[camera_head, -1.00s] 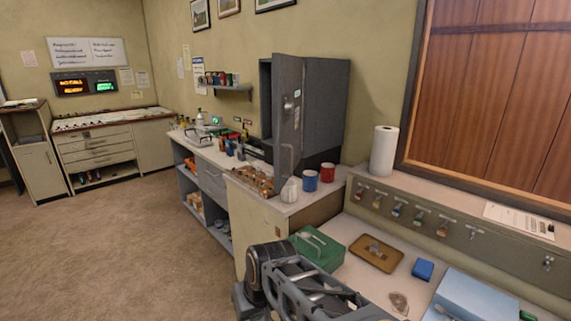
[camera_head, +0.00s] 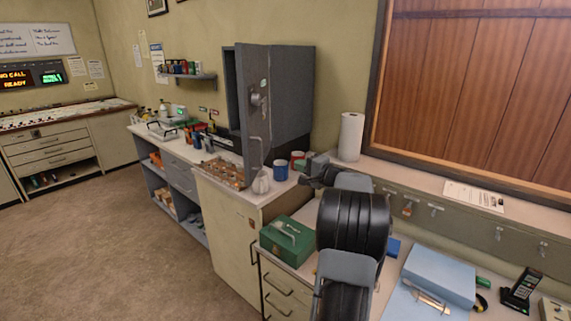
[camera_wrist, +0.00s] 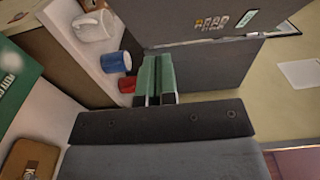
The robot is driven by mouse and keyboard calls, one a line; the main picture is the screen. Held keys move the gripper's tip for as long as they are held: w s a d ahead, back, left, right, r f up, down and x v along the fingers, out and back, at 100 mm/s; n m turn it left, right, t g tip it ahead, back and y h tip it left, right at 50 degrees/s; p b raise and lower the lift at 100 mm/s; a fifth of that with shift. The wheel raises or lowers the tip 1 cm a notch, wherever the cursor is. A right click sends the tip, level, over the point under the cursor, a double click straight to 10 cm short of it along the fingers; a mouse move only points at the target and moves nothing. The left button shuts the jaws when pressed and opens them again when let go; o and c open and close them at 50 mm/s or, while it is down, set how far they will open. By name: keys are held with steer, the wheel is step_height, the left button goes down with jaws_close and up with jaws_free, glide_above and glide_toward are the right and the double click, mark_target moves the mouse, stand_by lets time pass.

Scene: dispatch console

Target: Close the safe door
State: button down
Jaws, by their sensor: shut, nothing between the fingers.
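The grey safe (camera_head: 290,95) stands on the counter against the wall. Its door (camera_head: 254,110) is open, swung out toward the front, with a handle and lock on its face. Grey safe panels (camera_wrist: 210,72) also fill the upper right of the wrist view. My gripper (camera_head: 304,164) is low in front of the safe, to the right of the open door, near the mugs. In the wrist view its green fingertips (camera_wrist: 156,72) are together, with nothing between them, close to a grey panel. Whether they touch it I cannot tell.
A green box (camera_head: 287,238) sits on the lower desk. A paper roll (camera_head: 350,137) stands right of the safe. Floor at left is clear.

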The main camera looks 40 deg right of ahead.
steer(key=w+a+p, duration=0.4)
steer(key=w, duration=0.7)
steer(key=shift+a, duration=0.25)
steer(key=shift+w+f, duration=0.1)
steer(key=shift+f, duration=0.05)
